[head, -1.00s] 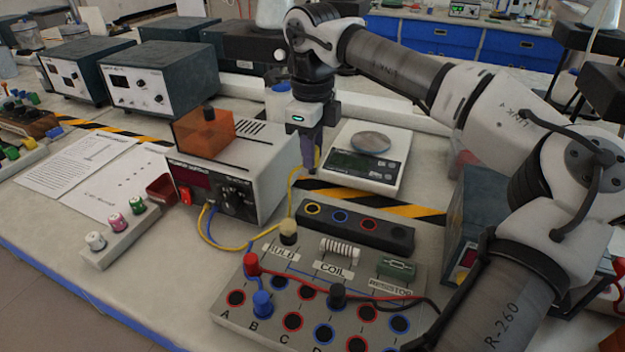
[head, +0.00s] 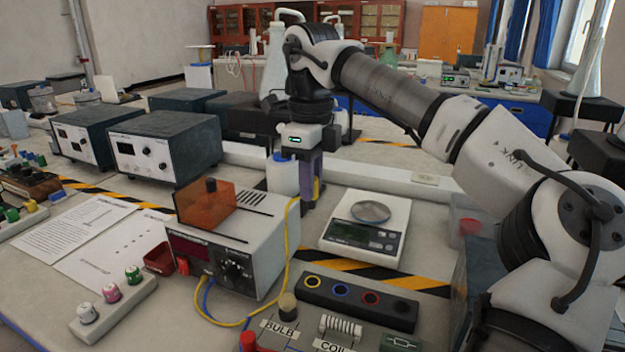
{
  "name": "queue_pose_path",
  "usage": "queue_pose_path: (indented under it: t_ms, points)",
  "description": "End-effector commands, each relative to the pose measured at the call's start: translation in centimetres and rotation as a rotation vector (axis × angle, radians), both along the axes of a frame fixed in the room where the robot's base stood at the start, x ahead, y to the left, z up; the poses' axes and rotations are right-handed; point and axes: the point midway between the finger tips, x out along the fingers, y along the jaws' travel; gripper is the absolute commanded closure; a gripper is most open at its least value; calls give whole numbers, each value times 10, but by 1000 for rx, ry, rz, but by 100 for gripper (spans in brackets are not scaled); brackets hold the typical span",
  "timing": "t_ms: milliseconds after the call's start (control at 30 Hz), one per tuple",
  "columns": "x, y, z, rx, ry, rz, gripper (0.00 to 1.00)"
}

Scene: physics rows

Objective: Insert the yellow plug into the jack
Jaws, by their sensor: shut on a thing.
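My gripper (head: 309,188) hangs pointing down behind the power supply and left of the white scale. Its purple fingers are shut on the yellow plug (head: 316,188), which shows only as a narrow yellow strip. A yellow cable (head: 287,256) runs from the plug down past the power supply's right side and curves back to its front. Yellow-, blue-, red- and black-ringed sockets line a black block (head: 336,299) on the table. The yellow-ringed jack (head: 313,282) is the leftmost one, nearer the camera than my gripper and well apart from the plug.
The power supply (head: 253,240) with an orange cover stands left of the block. The white scale (head: 337,240) stands behind the block. A circuit board (head: 275,345) is partly cut off at the bottom edge. A strip with white, pink and green posts (head: 113,312) lies at front left.

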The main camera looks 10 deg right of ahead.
Motion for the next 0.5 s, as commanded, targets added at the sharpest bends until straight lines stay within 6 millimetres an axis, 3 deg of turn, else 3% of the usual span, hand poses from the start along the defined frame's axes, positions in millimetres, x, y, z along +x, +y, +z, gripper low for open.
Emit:
queue_pose_path:
  t_ms: [500]
  points:
    - [-69, 55, -47, -1, 0, -279, 100]
